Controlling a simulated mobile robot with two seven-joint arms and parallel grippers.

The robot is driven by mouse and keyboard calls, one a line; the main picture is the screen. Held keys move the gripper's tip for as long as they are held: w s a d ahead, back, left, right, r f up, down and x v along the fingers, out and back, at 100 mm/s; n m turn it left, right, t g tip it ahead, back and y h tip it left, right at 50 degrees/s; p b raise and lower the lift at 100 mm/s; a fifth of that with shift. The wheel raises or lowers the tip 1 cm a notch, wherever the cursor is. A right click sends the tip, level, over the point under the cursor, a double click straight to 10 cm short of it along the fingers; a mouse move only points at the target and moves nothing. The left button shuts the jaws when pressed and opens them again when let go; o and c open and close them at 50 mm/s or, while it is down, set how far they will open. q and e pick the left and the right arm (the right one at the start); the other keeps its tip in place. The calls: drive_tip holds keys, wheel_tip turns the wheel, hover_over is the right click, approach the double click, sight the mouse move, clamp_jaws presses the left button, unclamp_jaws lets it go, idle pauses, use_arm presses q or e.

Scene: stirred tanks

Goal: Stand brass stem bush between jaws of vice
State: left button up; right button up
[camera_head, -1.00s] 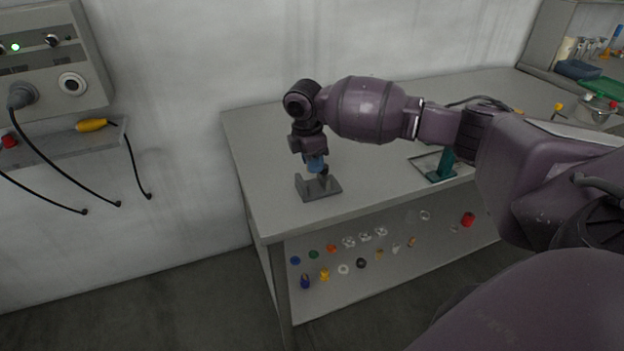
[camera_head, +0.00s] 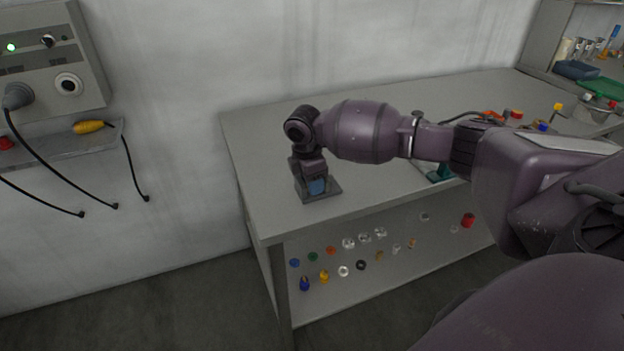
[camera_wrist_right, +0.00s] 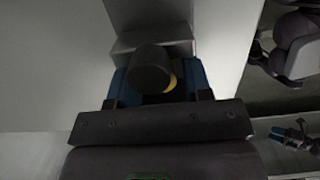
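The vice (camera_head: 334,190) is a small dark grey block near the front left of the bench. My right gripper (camera_head: 317,187) points straight down over it, with its blue fingers low against the vice and hiding most of it. In the right wrist view, a dark round piece with a brass-coloured edge, seemingly the brass stem bush (camera_wrist_right: 152,70), sits between the blue fingers (camera_wrist_right: 158,88). The grey vice (camera_wrist_right: 150,42) shows just behind it. Whether the bush touches the jaws is hidden. My left gripper is not in view.
A green stand (camera_head: 440,173) is partly behind my right arm. Coloured parts, including a yellow-topped one (camera_head: 557,107), are at the back right. Several small fittings lie on the lower shelf (camera_head: 400,285). The bench top left of the vice is clear.

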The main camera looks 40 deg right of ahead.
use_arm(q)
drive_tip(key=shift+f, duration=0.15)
use_arm(e)
drive_tip(key=shift+o, duration=0.4)
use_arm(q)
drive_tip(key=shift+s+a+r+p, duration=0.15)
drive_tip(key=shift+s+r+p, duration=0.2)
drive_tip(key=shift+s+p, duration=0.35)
use_arm(e)
wheel_tip(320, 180, up, 12)
drive_tip(key=a, duration=0.1)
drive_tip(key=shift+w+a, duration=0.15)
drive_tip(key=shift+a, duration=0.05)
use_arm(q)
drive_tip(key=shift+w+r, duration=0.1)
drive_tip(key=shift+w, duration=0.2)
use_arm(e)
drive_tip(key=shift+r, duration=0.1)
